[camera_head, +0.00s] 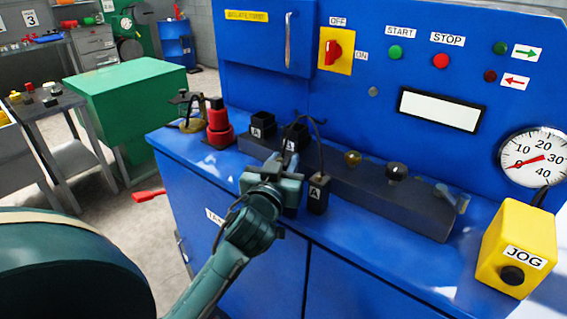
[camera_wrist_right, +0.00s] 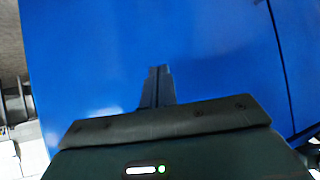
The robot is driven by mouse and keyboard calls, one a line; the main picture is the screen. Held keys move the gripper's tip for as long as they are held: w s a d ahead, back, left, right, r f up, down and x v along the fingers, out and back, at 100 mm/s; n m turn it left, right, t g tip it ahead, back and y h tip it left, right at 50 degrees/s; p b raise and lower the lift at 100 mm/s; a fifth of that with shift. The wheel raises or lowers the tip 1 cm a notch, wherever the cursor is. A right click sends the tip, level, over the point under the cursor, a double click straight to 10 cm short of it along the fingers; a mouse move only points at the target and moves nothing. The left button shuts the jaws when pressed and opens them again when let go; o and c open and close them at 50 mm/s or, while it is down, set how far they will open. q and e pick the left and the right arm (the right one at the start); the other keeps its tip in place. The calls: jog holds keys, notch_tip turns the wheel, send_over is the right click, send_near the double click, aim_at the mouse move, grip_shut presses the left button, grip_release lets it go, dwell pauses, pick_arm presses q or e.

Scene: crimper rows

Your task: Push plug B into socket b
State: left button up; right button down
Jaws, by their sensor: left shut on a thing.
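My left gripper (camera_head: 287,168) is in front of the dark rail on the blue bench, shut on a plug mostly hidden behind its fingers. A thin black cable loops above it. Just right of the gripper is a dark block (camera_head: 318,194) with a white label that looks like A. Two black open-topped sockets stand beyond: the left socket (camera_head: 263,123) is labelled A, and the right socket (camera_head: 297,133) is partly covered by cable and gripper. I cannot make out a letter B. My right gripper (camera_wrist_right: 158,86) is shut and empty over a blue surface in the right wrist view.
The dark rail (camera_head: 400,205) runs right with a brass knob (camera_head: 352,158) and black knob (camera_head: 396,172). A red cylinder (camera_head: 218,125) stands left of the sockets. A yellow JOG box (camera_head: 518,245) sits at the right. The blue panel rises behind.

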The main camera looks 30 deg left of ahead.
pick_arm(q)
jog(key=shift+f, duration=0.15)
jog(key=o, duration=1)
